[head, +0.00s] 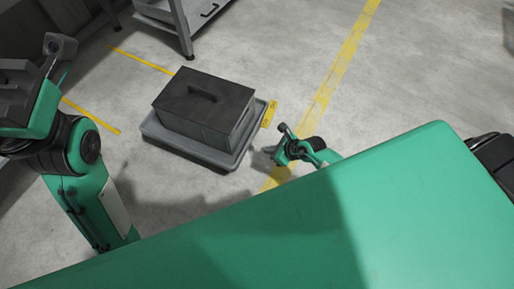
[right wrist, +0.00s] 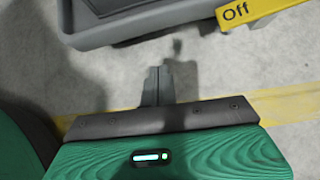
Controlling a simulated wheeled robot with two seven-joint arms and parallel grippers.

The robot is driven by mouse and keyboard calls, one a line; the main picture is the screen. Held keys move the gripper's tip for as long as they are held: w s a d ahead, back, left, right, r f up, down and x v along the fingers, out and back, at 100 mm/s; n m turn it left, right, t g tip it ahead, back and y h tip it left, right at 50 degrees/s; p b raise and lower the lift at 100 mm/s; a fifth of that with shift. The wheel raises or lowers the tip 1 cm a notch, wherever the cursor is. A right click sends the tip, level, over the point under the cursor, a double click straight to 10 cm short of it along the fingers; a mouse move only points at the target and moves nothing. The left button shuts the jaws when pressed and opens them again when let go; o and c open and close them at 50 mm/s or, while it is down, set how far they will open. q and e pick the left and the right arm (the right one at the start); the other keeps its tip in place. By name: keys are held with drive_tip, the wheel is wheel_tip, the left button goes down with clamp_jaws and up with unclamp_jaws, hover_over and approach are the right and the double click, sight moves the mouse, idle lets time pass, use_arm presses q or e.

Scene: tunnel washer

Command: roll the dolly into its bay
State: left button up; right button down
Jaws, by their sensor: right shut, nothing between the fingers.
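The dolly (head: 183,149) is a low grey platform on the floor, carrying a dark lidded box (head: 205,105). A yellow tag (head: 269,114) is on its right side; in the right wrist view the tag (right wrist: 250,12) reads "Off". The dolly's edge (right wrist: 130,27) crosses the top of that view. My right gripper (head: 271,152) is just right of the dolly's near corner, apart from it. Its fingers (right wrist: 157,85) are together and empty. My left arm is at the left edge; its hand (head: 18,88) is cut off and its fingers cannot be made out.
Short yellow floor lines (head: 140,58) lie left of and behind the dolly, possibly bay marks. A long yellow line (head: 340,65) runs to its right. A grey wheeled frame (head: 181,25) stands behind. My green body covers the foreground.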

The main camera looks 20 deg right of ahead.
drive_tip(key=shift+w+a+f+b, duration=0.25)
drive_tip(key=shift+w+a+b, duration=0.25)
drive_tip(key=shift+w, duration=0.2)
drive_tip(key=shift+w+a+f+b, duration=0.2)
drive_tip(key=shift+w+a+b, duration=0.2)
drive_tip(key=shift+w+a, duration=0.3)
drive_tip(key=shift+w+a+f+b, duration=0.25)
drive_tip(key=shift+w+a+b, duration=0.25)
drive_tip(key=shift+w, duration=0.25)
drive_tip(key=shift+w, duration=0.1)
